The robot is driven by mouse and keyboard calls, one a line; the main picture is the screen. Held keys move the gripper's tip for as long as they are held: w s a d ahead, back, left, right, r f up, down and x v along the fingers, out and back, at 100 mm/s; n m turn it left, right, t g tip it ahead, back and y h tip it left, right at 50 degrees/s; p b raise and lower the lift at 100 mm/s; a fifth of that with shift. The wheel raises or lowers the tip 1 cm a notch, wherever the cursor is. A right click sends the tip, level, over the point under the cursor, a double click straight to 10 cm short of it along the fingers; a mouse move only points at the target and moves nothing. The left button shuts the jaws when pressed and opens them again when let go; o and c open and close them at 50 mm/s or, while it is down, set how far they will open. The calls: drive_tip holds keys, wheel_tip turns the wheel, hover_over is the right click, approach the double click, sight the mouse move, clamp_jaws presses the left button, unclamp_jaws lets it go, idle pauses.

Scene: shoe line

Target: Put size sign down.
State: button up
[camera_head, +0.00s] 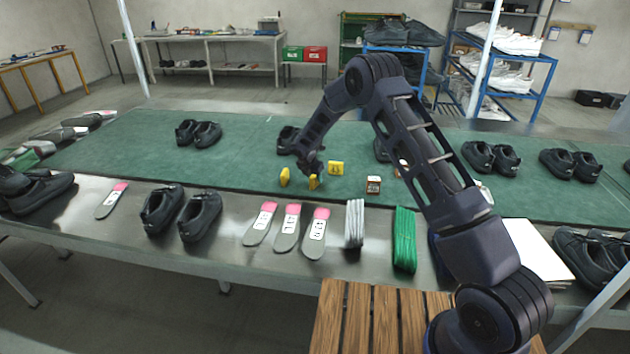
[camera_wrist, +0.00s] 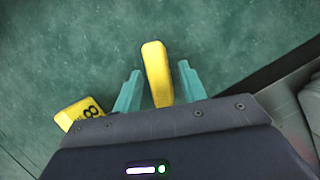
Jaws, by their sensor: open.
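A yellow size sign (camera_wrist: 157,75) stands between the two teal fingers of my gripper (camera_wrist: 158,72) in the wrist view. The fingers are spread, with a gap on each side of the sign. In the head view my gripper (camera_head: 312,167) is low over the green mat, at a yellow sign (camera_head: 314,183) that it partly covers. A second yellow sign (camera_head: 284,176) is to its left and a third (camera_head: 336,168) to its right. A yellow sign marked 8 (camera_wrist: 79,113) lies left of my gripper in the wrist view, partly hidden by the gripper body.
A small brown-and-white box (camera_head: 373,185) is to the right on the green mat (camera_head: 240,165). Insoles (camera_head: 288,228), white laces (camera_head: 354,223), green laces (camera_head: 404,240) and black shoes (camera_head: 199,216) lie along the metal front edge.

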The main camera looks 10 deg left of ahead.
drive_tip(key=v, duration=1)
drive_tip(key=s+d+r+m, duration=0.2)
drive_tip(key=d+r+m, duration=0.5)
drive_tip(key=d+r, duration=0.95)
drive_tip(key=s+d+r+m, duration=0.7)
drive_tip(key=s+d+r, duration=0.2)
drive_tip(key=d+r, duration=0.45)
drive_tip(key=s+d+r+m, duration=0.4)
drive_tip(key=s+d+m, duration=0.5)
drive_tip(key=s+d, duration=0.6)
drive_tip(key=s+d+f+m+y, duration=0.1)
drive_tip(key=s+m, duration=0.3)
drive_tip(key=s, duration=0.5)
drive_tip(key=s+d+f+m, duration=0.1)
drive_tip(key=s+d+m, duration=0.2)
drive_tip(key=s, duration=0.6)
drive_tip(key=shift+d+m+t+y, duration=0.3)
drive_tip(key=shift+d+m+y, duration=0.1)
drive_tip(key=shift+m, duration=0.3)
